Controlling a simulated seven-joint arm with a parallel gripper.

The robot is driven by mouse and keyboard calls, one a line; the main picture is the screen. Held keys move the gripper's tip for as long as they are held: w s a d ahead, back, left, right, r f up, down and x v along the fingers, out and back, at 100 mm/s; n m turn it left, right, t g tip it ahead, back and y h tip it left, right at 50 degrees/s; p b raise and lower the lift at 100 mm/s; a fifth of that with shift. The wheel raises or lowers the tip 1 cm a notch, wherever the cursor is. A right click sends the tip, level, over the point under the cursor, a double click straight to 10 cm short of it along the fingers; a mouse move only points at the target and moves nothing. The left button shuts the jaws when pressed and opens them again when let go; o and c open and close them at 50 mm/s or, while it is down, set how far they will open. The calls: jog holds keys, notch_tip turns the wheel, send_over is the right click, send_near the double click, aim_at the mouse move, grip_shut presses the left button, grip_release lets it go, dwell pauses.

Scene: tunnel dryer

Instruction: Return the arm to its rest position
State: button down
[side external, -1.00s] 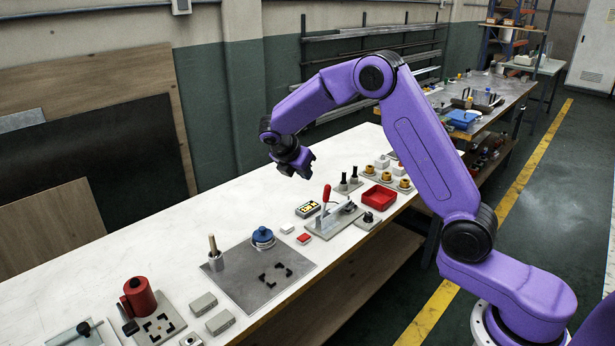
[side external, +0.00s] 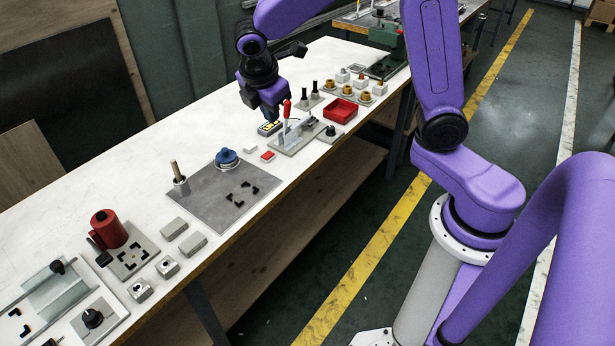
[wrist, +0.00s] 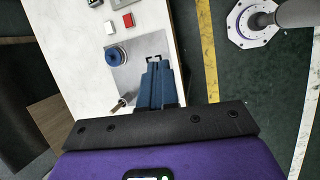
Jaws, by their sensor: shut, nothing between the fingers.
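My gripper (side external: 258,108) hangs above the white bench in the side external view, fingers down and shut, with nothing held. It appears in front of the yellow-faced box (side external: 270,128) and close to the red-handled clamp (side external: 293,132) in the picture, but its height above them is hard to judge. In the wrist view my gripper's dark blue fingers (wrist: 158,75) lie together over the picture of the grey plate (wrist: 125,70), with no object between them. My arm is bent, its upper part cut off by the top edge of the side external view.
The grey plate carries a blue knob (side external: 227,158) and stands by a metal post (side external: 178,172). A red cylinder (side external: 108,228) stands front left. A red tray (side external: 340,110) and several brass-topped parts lie behind. The bench's left rear surface is clear.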

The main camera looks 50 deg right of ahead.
jog(key=s+m+g+y, duration=0.1)
jog(key=s+m+y, duration=0.3)
jog(key=s, duration=2.3)
jog(key=shift+s+a+g, duration=0.15)
jog(key=shift+s+g, duration=0.25)
jog(key=shift+w+f, duration=0.1)
